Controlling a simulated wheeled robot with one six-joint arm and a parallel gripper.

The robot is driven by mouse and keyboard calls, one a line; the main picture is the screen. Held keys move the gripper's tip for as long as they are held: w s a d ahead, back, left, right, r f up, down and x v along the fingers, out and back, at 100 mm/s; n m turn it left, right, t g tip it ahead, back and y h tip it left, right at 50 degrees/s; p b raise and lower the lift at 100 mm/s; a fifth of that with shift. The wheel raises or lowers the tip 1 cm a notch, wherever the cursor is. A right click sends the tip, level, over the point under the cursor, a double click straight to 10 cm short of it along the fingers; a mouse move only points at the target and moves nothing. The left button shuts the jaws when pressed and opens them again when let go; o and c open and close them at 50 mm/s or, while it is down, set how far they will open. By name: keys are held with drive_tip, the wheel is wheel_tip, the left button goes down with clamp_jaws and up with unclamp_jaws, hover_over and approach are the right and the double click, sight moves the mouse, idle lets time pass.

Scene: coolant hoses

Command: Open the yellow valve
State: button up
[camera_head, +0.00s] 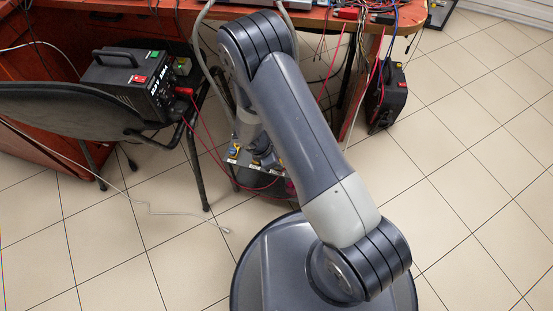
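A small unit with fittings (235,160) stands low under the table edge, partly hidden behind my arm. A small yellow part (234,149) with blue beside it shows at its upper left. It may be the yellow valve, but it is too small to make out its handle position. My arm rises from my base, bends at the top near the table edge and comes down behind its own upper link. My gripper (262,157) appears to be at the unit, just right of the yellow part. Its fingers are too small and covered to read, and I cannot tell whether they touch anything.
A black power supply (135,80) sits on a dark chair (70,108) at left. Red cables run from it to the unit. A wooden table (330,18) with wires spans the top. A black box (386,97) stands on the floor at right. Tiled floor is clear at right.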

idle(0.3)
drive_tip(key=o, duration=1)
drive_tip(key=p+v, duration=0.3)
drive_tip(key=v, duration=0.7)
drive_tip(key=shift+a+r+p, duration=0.2)
drive_tip(key=shift+r+p, duration=0.1)
drive_tip(key=shift+r, duration=0.1)
